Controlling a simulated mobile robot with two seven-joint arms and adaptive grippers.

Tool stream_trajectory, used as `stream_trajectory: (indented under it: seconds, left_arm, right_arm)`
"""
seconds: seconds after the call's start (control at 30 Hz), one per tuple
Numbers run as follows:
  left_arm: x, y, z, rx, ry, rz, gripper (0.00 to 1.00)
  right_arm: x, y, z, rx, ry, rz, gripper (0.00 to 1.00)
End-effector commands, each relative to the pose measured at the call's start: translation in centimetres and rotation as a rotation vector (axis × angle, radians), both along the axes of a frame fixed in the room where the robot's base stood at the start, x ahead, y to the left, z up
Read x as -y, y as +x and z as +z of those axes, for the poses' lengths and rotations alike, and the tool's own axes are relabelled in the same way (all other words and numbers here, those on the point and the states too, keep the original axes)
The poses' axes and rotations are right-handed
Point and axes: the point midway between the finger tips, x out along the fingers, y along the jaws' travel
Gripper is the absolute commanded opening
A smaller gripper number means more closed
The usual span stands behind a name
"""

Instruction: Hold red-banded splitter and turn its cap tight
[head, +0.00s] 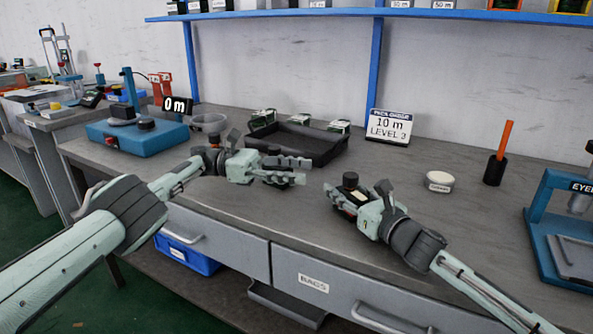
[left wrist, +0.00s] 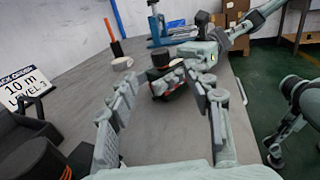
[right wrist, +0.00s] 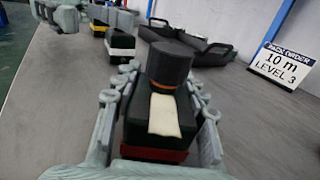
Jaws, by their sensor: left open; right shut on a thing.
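The red-banded splitter (right wrist: 160,110) is a dark box with a red band low down and a pale label. Its round black cap (right wrist: 168,62) sits on top, with a thin orange ring showing beneath it. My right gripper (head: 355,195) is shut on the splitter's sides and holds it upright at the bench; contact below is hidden. The cap also shows in the left wrist view (left wrist: 161,59). My left gripper (head: 303,170) is open and empty, to the left of the splitter in the head view, its fingers pointing towards it and apart from the cap.
A black tray (head: 318,152) stands behind, with several dark units along its back. A yellow-banded unit (right wrist: 122,45) is beyond the splitter. A sign (head: 388,126), white puck (head: 439,182), pen holder (head: 495,170) and blue press (head: 545,215) stand to the right.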

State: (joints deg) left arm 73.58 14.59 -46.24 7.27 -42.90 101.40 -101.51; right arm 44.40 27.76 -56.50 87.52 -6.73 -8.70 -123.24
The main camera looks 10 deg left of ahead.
Motion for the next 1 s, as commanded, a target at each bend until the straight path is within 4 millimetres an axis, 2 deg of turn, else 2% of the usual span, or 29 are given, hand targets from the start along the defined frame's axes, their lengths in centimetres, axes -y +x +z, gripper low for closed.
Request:
stream_trajectory:
  seconds: [0.43,0.77,1.0]
  left_arm:
    - [0.4,-0.2,-0.2,0.007,0.013,-0.013,0.51]
    - [4.5,-2.4,-1.6,0.138,0.21,-0.092,0.51]
    - [6.3,-4.7,-1.1,0.342,0.416,-0.085,0.51]
  right_arm:
    - [-0.1,0.0,0.1,0.002,0.001,0.001,0.11]
    - [-0.1,0.0,0.2,0.002,0.002,0.002,0.11]
    - [-0.1,0.0,0.2,0.002,0.002,0.001,0.11]
